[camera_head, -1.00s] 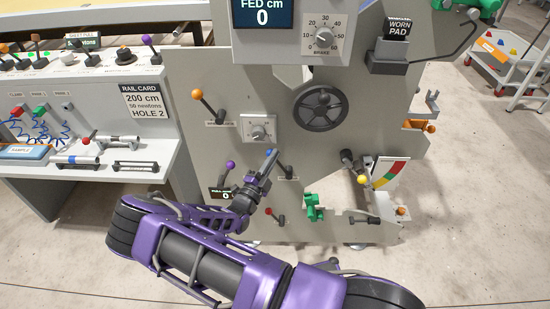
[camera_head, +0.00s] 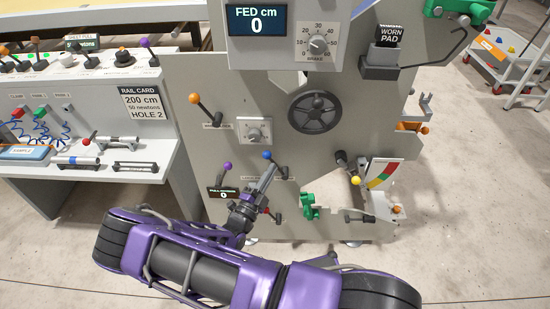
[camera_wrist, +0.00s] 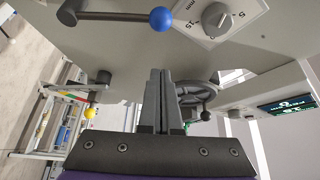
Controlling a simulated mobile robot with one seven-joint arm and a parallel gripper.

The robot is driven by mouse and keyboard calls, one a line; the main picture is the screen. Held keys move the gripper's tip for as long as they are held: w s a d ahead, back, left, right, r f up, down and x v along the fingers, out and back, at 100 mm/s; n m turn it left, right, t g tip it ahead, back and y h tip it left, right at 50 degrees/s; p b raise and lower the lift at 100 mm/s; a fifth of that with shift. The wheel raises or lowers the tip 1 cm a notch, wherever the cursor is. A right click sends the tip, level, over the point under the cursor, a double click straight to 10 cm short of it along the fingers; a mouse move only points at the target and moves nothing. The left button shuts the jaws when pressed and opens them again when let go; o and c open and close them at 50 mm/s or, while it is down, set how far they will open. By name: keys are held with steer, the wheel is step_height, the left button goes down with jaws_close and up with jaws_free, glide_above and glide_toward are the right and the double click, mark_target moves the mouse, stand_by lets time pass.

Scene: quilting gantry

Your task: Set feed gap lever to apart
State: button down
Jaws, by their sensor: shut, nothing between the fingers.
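A lever with a blue ball knob (camera_head: 267,155) is on the grey machine side plate, below a small dial (camera_head: 254,133). Its label is too small to read, so I cannot confirm it as the feed gap lever. In the wrist view the blue knob (camera_wrist: 161,19) is at the top, with a dark rod running left to its pivot. A dial marked in mm (camera_wrist: 215,18) is beside it. My gripper (camera_head: 269,171) is shut and empty just below the knob; its fingertips (camera_wrist: 160,73) seem apart from it. In the head view my gripper hides part of the lever.
Other levers surround it: orange knob (camera_head: 194,98), purple knob (camera_head: 227,166) and yellow knob (camera_head: 355,180). A handwheel (camera_head: 315,112) is above right, a green clamp (camera_head: 309,207) below right. A bench (camera_head: 88,172) stands left. Open floor (camera_head: 470,200) is at right.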

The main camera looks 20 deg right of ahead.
steer(key=shift+v, duration=1.9)
steer(key=shift+d+f, duration=0.15)
steer(key=shift+f, duration=0.05)
